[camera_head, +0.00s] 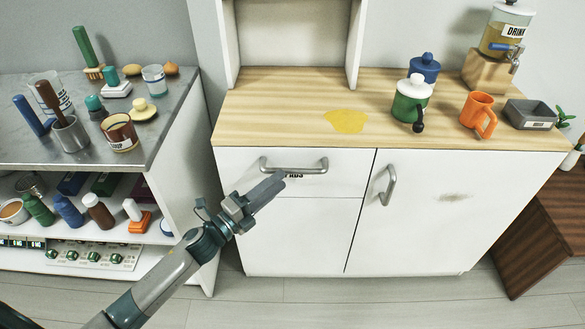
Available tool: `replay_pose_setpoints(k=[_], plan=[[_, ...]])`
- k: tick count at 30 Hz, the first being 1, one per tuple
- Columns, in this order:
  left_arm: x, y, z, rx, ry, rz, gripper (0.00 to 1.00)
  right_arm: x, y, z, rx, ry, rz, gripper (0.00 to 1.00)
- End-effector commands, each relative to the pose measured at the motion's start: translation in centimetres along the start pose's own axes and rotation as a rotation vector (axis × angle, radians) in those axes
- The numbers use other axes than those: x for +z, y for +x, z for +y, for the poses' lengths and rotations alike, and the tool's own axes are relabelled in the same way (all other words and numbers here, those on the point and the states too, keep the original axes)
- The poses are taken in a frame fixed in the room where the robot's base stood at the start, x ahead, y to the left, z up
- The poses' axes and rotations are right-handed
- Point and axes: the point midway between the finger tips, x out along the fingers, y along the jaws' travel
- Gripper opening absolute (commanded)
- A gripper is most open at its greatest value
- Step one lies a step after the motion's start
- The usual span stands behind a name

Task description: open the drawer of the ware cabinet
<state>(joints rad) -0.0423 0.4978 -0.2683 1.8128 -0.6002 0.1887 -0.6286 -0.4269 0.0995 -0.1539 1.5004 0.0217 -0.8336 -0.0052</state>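The white ware cabinet (300,232) with a wood top stands in the middle of the head view. Its drawer (345,183) is at the upper left of the front and looks flush with it. A grey bar handle (312,169) runs across the drawer's upper part, above a partly hidden label. My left gripper (276,183) reaches in from the lower left, its fingertips at the handle's left half. They overlap the label in the picture; I cannot tell whether they touch the handle or how far apart they are. My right gripper is not in view.
The door right of the drawer has its own upright handle (388,185). On the cabinet top are a green jar (409,103), a blue jar (424,67), an orange mug (477,112) and a grey tray (530,115). A cluttered shelf unit (172,150) stands left; floor shows in front.

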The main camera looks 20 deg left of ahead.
Motion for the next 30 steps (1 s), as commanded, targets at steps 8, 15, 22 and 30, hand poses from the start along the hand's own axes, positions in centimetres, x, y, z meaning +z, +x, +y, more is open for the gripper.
replay_pose_setpoints(k=[8,15,22,30], plan=[[0.0,4.4,-0.1,-0.001,-0.001,0.0,0.32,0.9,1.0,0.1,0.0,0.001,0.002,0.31],[0.0,6.3,-0.1,-0.001,0.0,0.0,0.32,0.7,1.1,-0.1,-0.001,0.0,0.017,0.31],[0.0,6.5,0.0,0.0,0.0,0.001,0.32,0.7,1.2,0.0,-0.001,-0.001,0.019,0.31],[0.0,6.5,0.0,0.0,0.0,0.0,0.0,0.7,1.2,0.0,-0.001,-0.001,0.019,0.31]])
